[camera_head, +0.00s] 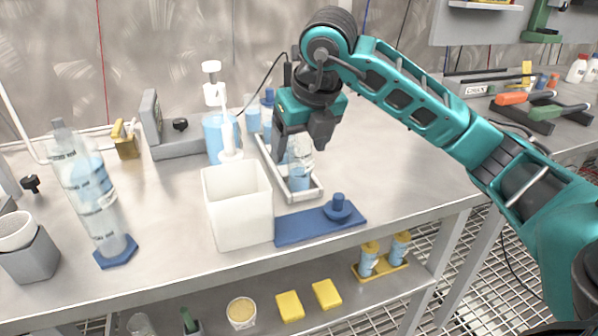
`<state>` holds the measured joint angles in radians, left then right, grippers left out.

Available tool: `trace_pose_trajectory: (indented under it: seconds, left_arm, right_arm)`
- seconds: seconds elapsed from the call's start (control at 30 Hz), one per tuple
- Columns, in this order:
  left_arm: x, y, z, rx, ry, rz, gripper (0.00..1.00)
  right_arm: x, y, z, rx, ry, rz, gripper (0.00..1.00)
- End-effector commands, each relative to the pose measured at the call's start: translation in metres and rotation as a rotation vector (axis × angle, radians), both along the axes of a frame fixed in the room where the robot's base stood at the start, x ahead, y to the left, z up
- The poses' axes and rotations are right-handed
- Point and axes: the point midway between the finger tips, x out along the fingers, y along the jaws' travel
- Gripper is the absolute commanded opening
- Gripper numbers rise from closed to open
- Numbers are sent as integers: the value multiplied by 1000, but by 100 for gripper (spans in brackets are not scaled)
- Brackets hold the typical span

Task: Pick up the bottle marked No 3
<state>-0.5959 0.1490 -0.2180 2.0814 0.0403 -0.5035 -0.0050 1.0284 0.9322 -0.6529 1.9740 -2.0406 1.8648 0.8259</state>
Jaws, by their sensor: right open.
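My right gripper (301,149) points down over a narrow grey tray (317,190) on the steel bench. Its fingers are apart, one on each side of the top of a clear bottle with blue liquid (300,178) at the tray's front end. I cannot tell whether the fingers touch it. More bottles with blue contents (253,119) stand at the tray's back end, partly hidden by the gripper. I cannot read a number on any bottle, so I cannot tell which is No 3. My left gripper is not in view.
A white square container (238,208) and a blue plate with a knob (322,221) stand close in front of the tray. A white pump dispenser (217,125) is behind left. A tall clear cylinder (92,194) tilts in view at left. The bench right of the tray is clear.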

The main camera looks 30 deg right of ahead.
Motion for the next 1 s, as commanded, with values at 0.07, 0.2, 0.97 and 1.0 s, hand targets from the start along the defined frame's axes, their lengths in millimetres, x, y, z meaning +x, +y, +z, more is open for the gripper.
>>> trace_pose_trajectory:
  seconds: [0.07, 0.2, 0.97, 1.0]
  left_arm:
    - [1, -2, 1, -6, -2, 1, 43]
    - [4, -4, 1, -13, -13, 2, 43]
    - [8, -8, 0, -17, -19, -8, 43]
    - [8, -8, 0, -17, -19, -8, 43]
  right_arm:
    - [1, 0, -4, 1, 0, 0, 75]
    - [3, -3, -17, 1, 2, 0, 75]
    - [16, -9, -51, 1, 0, 2, 50]
    - [16, -9, -51, 1, 0, 2, 46]
